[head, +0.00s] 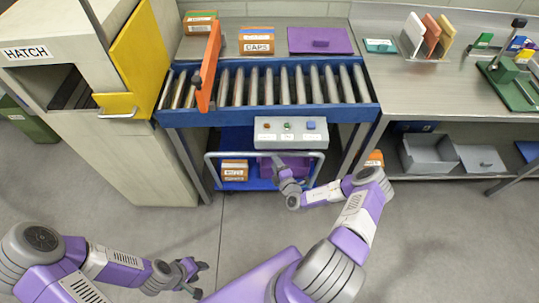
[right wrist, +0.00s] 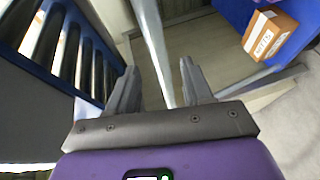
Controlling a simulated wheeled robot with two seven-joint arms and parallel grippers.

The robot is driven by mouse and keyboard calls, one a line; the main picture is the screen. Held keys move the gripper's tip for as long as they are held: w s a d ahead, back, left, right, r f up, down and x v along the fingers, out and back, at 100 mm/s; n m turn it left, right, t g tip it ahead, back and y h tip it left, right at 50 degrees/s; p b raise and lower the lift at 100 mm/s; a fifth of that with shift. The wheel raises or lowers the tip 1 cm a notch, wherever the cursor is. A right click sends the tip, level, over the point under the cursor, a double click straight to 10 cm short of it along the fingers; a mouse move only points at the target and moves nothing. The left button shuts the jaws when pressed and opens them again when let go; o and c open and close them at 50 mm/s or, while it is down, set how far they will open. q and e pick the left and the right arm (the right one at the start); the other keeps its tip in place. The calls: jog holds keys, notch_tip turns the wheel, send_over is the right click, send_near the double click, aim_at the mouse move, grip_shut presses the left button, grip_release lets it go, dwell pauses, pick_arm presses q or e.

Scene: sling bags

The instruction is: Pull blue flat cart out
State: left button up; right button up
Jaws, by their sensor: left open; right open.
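The blue flat cart (head: 258,184) stands on the floor under the roller conveyor, with a pale handle rail (head: 225,154) across its front. It carries a small orange-and-white box (head: 234,170) and a purple item partly hidden behind my right gripper. My right gripper (head: 278,162) is open at the middle of the rail. In the right wrist view, a pale bar (right wrist: 152,40), apparently that rail, runs between the open fingers (right wrist: 158,72); contact cannot be told. The cart's blue deck (right wrist: 240,12) shows at upper right there. My left gripper (head: 199,274) is open and empty above the floor.
The blue-framed conveyor (head: 262,114) and its grey control box (head: 291,131) are above the cart. The hatch cabinet (head: 140,150) stands left. Floor in front of the cart is clear apart from my arms.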

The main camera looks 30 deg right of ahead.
aim_at(269, 154)
jog(key=b+x, duration=0.1)
jog(key=x, duration=0.4)
jog(key=shift+w+a+f+b, duration=0.1)
jog(key=shift+w+b, duration=0.1)
jog(key=shift+b, duration=0.15)
jog(key=shift+w, duration=0.75)
grip_shut()
